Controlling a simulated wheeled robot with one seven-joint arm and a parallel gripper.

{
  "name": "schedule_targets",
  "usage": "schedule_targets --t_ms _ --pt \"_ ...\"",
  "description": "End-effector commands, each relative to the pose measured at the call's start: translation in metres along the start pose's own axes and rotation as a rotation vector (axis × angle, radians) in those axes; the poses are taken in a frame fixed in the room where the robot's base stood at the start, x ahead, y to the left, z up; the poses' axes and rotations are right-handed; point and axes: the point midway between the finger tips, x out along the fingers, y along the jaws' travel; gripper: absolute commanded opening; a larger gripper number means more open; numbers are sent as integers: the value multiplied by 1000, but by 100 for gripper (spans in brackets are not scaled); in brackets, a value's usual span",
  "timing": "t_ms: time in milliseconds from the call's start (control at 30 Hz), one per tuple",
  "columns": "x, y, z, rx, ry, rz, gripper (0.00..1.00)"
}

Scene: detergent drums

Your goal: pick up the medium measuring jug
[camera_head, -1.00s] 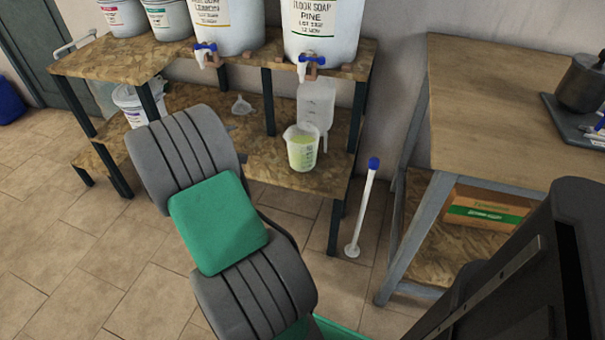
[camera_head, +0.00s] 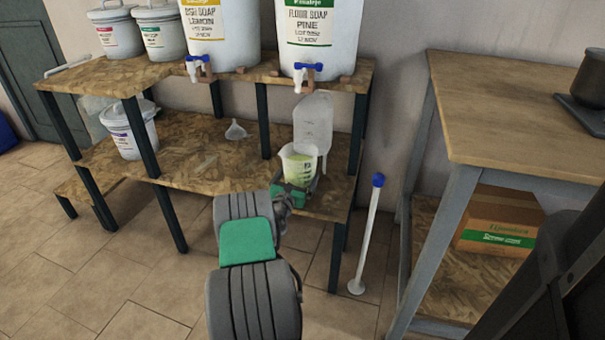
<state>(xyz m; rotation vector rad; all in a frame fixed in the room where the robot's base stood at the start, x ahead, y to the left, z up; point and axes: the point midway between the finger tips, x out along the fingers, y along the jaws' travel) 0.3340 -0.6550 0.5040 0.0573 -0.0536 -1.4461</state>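A white, translucent measuring jug (camera_head: 297,164) with yellow-green contents stands upright on the lower shelf, near its right end. A taller clear jug (camera_head: 314,122) stands right behind it and is partly hidden by it. I cannot tell for certain which of the two is the medium one. My gripper (camera_head: 293,189) is low at the front of the smaller jug, overlapping its base in the picture. Its fingers are largely hidden by my wrist and too small to make out, so I cannot tell whether they are open or touch the jug.
The lower shelf (camera_head: 200,150) also bears a funnel (camera_head: 236,130) and a lidded white bucket (camera_head: 130,130). Soap drums (camera_head: 318,35) with blue taps overhang from the upper shelf. A blue-topped white rod (camera_head: 368,235) stands right, before a wooden table (camera_head: 510,110).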

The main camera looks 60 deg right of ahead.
Motion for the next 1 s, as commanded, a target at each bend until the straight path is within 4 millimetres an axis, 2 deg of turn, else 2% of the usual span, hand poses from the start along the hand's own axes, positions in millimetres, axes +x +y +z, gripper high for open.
schedule_targets --t_ms 133,1000 --pt "-1 0 0 0 1 0 97" --pt "-1 0 -1 1 4 0 26"
